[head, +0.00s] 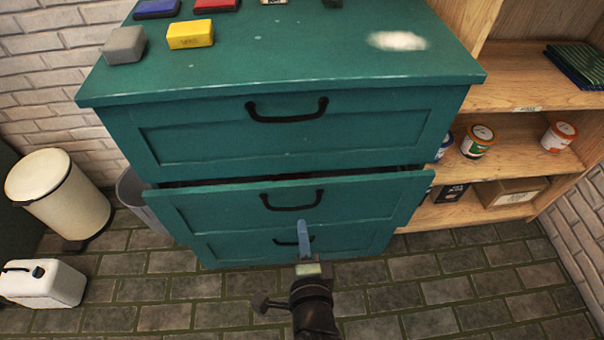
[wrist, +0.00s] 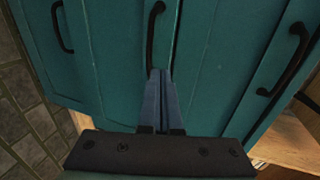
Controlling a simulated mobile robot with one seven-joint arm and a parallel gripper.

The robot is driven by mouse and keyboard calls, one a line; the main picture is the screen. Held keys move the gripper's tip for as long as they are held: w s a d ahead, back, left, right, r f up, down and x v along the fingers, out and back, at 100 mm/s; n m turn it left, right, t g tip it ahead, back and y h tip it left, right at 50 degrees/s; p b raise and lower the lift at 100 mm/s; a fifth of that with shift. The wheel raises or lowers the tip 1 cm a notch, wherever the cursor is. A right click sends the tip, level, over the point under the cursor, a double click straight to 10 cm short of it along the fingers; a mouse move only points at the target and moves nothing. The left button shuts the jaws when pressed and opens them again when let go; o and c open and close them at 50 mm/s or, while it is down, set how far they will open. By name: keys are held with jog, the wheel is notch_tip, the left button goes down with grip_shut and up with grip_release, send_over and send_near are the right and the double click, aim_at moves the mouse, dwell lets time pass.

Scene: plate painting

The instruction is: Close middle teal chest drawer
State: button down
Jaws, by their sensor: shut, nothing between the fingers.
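The teal chest (head: 290,55) stands against the brick wall. Its middle drawer (head: 230,212) is partly pulled out, with a dark gap above its front. The drawer's black handle (head: 291,204) is at the middle of its front, and it also shows in the wrist view (wrist: 151,38). My gripper (head: 301,224) is shut and empty, its blue fingers pointing at the chest front, just below the middle handle in the head view. The fingertips (wrist: 159,72) are near the lower end of that handle in the wrist view. I cannot tell whether they touch the drawer front.
The top drawer (head: 290,135) is shut. The bottom drawer's handle (head: 283,242) is partly behind my fingers. A wooden shelf (head: 505,165) with cans stands on the right. A cream bin (head: 55,195) and white jug (head: 45,283) are on the left. The brick floor in front is clear.

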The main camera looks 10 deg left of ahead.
aim_at(297, 187)
jog(key=b+x, duration=0.3)
jog(key=x, duration=0.6)
jog(key=shift+a+f, duration=0.1)
jog(key=shift+f, duration=0.05)
jog(key=shift+w, duration=0.25)
jog(key=w, duration=0.1)
jog(key=w+a, duration=0.1)
jog(key=w, duration=0.1)
jog(key=shift+w+b, duration=0.25)
jog(key=shift+b, duration=0.05)
jog(key=shift+w+a+r, duration=0.1)
jog(key=shift+w+r, duration=0.05)
jog(key=shift+r, duration=0.15)
